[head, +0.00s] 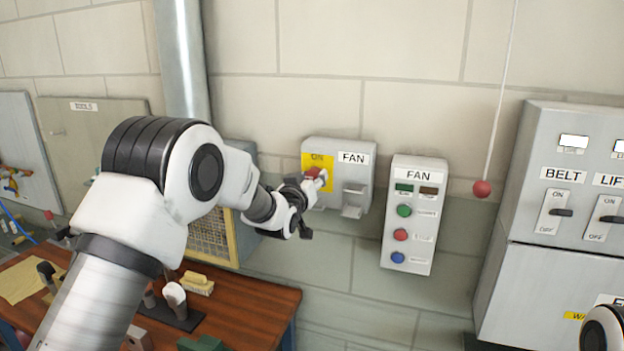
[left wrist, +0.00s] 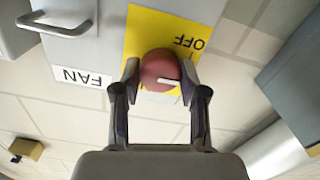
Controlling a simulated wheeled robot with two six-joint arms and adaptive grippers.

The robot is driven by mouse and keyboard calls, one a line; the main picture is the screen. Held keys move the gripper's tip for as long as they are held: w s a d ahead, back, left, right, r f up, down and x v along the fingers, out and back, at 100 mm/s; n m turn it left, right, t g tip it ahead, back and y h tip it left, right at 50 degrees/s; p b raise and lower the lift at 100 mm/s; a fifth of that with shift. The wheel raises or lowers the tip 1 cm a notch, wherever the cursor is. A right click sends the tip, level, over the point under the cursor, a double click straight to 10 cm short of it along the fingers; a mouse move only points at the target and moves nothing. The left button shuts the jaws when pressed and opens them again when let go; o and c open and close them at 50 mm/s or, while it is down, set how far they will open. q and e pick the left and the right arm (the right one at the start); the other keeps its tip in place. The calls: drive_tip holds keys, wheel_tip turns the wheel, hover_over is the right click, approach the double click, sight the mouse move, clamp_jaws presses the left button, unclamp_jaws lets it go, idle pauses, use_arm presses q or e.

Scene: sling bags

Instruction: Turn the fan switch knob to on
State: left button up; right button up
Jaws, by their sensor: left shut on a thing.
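The fan switch box (head: 359,180) is a grey wall box labelled FAN, with a yellow plate (head: 308,158) marked ON at its top. A red round knob (head: 312,173) sits on that plate. My left gripper (head: 317,178) is shut on the knob. In the left wrist view, which is upside down, the fingers (left wrist: 160,88) grip the red knob (left wrist: 157,66) from both sides. The ON print is hidden in that view. My right gripper is out of view.
Right of the switch box is a FAN button panel (head: 414,215) with green, red and blue buttons. A red ball (head: 482,188) hangs on a cord beside it. A grey cabinet (head: 557,220) with BELT and LIFT switches stands far right. A wooden bench (head: 250,305) lies below left.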

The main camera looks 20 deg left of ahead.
use_arm(q)
drive_tip(key=shift+f+m+b, duration=0.1)
drive_tip(key=shift+m+b, duration=7.8)
drive_tip(key=shift+m, duration=1.1)
drive_tip(key=o, duration=1.1)
drive_tip(key=shift+o, duration=0.2)
